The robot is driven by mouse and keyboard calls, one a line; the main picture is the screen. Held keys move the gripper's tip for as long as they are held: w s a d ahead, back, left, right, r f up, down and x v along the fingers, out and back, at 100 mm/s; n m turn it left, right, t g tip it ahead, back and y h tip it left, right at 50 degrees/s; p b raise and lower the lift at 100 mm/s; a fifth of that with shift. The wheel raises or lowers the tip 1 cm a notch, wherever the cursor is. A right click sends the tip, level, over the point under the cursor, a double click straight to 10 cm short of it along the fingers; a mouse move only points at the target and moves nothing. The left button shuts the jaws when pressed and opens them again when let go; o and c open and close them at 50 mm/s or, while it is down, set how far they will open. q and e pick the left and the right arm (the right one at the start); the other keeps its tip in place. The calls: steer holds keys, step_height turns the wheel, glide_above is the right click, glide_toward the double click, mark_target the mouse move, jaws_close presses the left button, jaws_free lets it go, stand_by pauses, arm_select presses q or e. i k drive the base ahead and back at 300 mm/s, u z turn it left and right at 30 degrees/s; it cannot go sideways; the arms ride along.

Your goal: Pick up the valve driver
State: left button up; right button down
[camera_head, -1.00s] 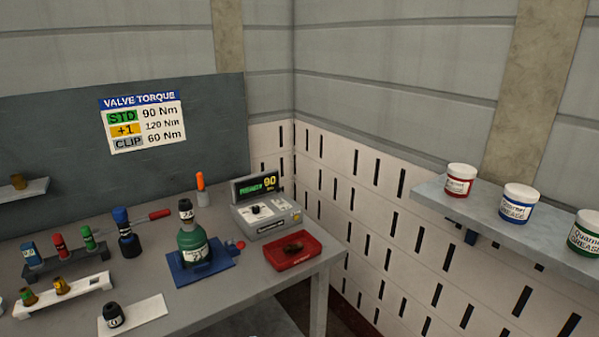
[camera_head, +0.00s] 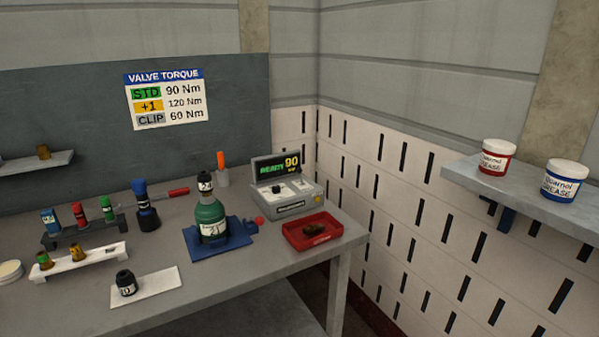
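A black tool with a blue top (camera_head: 146,205) stands upright at the back of the grey workbench (camera_head: 235,285). It may be the valve driver, but I cannot tell for sure. A tool with a red handle (camera_head: 178,191) lies just right of it, partly hidden behind it. A green cylinder (camera_head: 209,219) with a dark valve top (camera_head: 205,183) stands upright in a blue holder (camera_head: 240,243). A small black fitting (camera_head: 126,282) sits on a white plate (camera_head: 163,283) near the front. Neither of my grippers is in view.
A grey box with a display reading 90 (camera_head: 290,204) stands behind a red tray (camera_head: 330,228) holding a small dark piece. Racks (camera_head: 97,255) with small coloured parts are at left. Grease jars (camera_head: 497,158) stand on a right wall shelf. The bench's front middle is clear.

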mark_target(140, 186)
steer(key=u, duration=0.5)
steer(key=k, duration=0.6)
steer(key=z, duration=0.2)
steer(key=i, duration=1.5)
steer(key=u, duration=0.65)
